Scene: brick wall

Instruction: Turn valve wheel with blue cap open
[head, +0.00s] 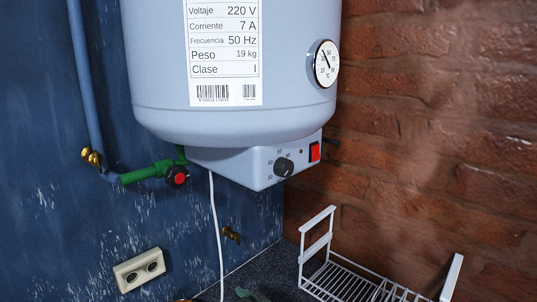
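A valve wheel (177,177) with a red centre and a dark rim sits on the green pipe (143,175) left of the water heater's underside. I see no valve wheel with a blue cap in the head view. Whether the red-capped valve is open or closed cannot be told. Neither of my grippers is in view.
A water heater (235,122) hangs above, with a control box (262,162) below it. A white cable (216,235) hangs down. A socket (139,270) is on the blue wall. A white wire rack (345,282) stands on the dark counter (270,272). A small dark green object (243,292) lies at the bottom edge.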

